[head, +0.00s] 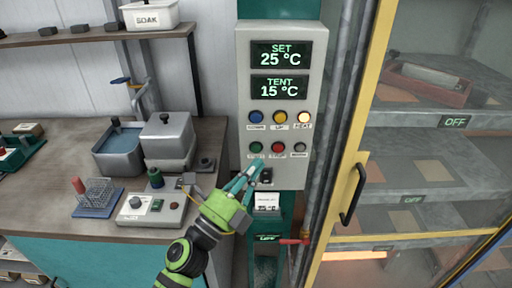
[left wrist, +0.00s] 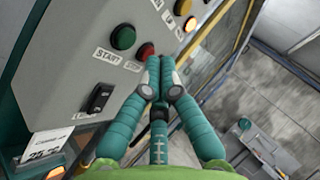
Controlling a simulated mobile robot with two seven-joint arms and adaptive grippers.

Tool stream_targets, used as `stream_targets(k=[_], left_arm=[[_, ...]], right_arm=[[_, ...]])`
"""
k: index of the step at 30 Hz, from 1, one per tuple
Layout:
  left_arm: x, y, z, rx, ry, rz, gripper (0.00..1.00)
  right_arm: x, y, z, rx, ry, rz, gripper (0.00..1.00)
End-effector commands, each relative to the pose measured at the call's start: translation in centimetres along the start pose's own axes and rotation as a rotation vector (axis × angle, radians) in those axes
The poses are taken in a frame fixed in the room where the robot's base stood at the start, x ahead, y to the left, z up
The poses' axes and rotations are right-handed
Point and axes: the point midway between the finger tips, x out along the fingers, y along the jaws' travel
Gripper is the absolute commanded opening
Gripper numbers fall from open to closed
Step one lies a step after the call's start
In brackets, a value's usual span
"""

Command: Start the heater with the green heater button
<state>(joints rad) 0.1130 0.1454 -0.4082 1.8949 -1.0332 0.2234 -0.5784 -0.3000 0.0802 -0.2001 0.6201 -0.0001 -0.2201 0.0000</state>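The grey control panel (head: 268,136) reads SET 25 °C and TENT 15 °C. Its green button (head: 256,147) is at the lower left of the buttons. In the left wrist view the green button (left wrist: 122,37) has a START label below it. The red button (head: 278,148) is beside it; it also shows in the left wrist view (left wrist: 146,50), partly behind my fingertips. My left gripper (head: 252,170) has its teal fingers brought together, with nothing seen between them. Its tips (left wrist: 160,64) are just below the buttons in the head view; contact cannot be told. My right gripper is not in view.
The HEAT lamp (head: 304,117) glows pale yellow. A black switch (head: 266,175) is low on the panel. To the right is a yellow-framed cabinet door with a black handle (head: 353,194). At left, a workbench (head: 45,180) holds metal baths and a control box (head: 152,207).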

Motion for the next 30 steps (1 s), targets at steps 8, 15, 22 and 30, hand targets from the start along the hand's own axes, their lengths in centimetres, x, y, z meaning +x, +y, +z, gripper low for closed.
stream_targets(k=[8, 15, 22, 30], left_arm=[[-1.8, -1.4, -1.3, 0.000, 0.001, 0.000, 0.00], [-2.1, -1.6, -1.6, 0.000, 0.001, 0.000, 0.00], [-2.1, -1.6, -1.6, 0.000, 0.001, 0.000, 0.00], [-2.1, -1.6, -1.5, 0.000, 0.001, 0.000, 0.00]], right_arm=[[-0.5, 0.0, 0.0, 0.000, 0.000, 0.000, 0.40], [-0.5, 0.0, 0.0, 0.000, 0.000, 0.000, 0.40], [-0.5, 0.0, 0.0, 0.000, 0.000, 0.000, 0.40], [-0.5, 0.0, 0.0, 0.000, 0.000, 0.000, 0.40]])
